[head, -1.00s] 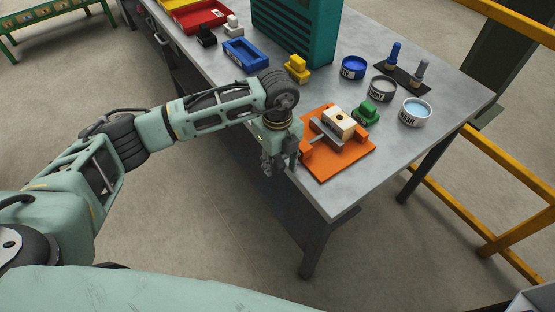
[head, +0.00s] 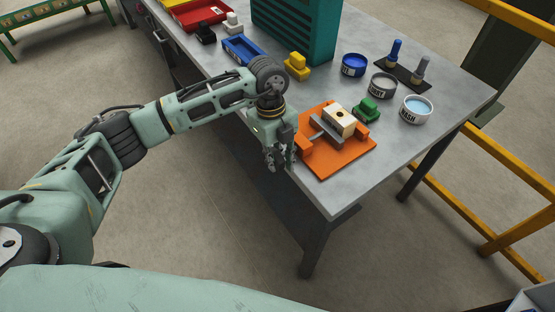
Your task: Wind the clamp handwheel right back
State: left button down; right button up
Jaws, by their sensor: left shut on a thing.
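The orange clamp (head: 345,163) sits at the near corner of the grey bench. A cream block (head: 339,121) with a dark hole on top stands on it, beside the grey jaw bar (head: 327,131). A grey screw rod runs from the jaw toward the clamp's left edge. My left gripper (head: 277,164) points down at that edge, just past the bench edge. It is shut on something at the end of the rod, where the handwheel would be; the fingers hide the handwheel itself. My right gripper is not in view.
A green brick press piece (head: 366,110) stands right behind the clamp. Pots, including a blue one (head: 354,66), a grey one (head: 383,86) and the wash pot (head: 416,110), stand to the right. A yellow piece (head: 297,67) and blue tray (head: 244,50) lie behind my arm.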

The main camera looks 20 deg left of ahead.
pick_arm(q)
jog(key=shift+g+h, duration=0.3)
jog(key=shift+h, duration=0.1)
jog(key=c, duration=1.6)
grip_release()
jog(key=shift+s, duration=0.1)
